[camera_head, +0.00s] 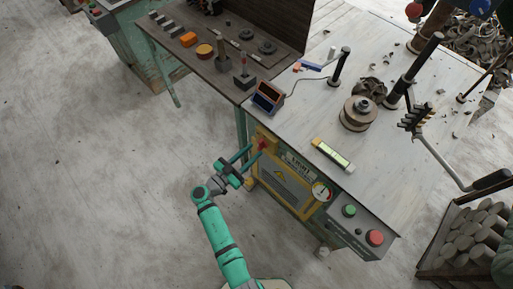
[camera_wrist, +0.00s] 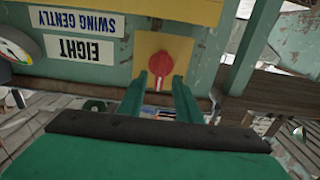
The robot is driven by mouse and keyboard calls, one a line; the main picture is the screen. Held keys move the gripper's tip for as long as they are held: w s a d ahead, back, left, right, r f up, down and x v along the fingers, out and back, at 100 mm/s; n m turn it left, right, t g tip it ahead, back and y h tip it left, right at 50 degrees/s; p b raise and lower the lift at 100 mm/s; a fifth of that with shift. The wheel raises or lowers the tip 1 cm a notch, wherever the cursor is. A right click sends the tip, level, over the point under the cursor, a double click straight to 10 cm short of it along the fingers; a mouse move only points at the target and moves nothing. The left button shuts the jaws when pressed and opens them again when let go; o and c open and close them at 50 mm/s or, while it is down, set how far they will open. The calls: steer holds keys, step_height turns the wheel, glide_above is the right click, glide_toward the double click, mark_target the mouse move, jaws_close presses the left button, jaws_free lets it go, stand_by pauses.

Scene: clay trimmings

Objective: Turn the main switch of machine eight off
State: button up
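The main switch is a red knob on a yellow plate, on the front of the green machine; it shows at the upper left of that front in the head view (camera_head: 263,144). In the wrist view the red knob (camera_wrist: 168,58) is straight ahead, with a pale mark at its lower end. The label reading EIGHT (camera_wrist: 80,49) is beside it, upside down. My gripper (camera_head: 254,153) is open, with two green fingers pointing at the switch. In the wrist view its fingertips (camera_wrist: 159,79) lie either side of the knob's lower part; I cannot tell if they touch it.
A yellow-framed panel (camera_head: 283,190) and a round gauge (camera_head: 321,191) are right of the switch. A green button (camera_head: 349,210) and a red button (camera_head: 375,237) sit farther right. A dark bench (camera_head: 215,75) with tools adjoins the machine top. The floor at left is clear.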

mark_target(258, 146)
steer(key=shift+x, duration=1.6)
jaws_close()
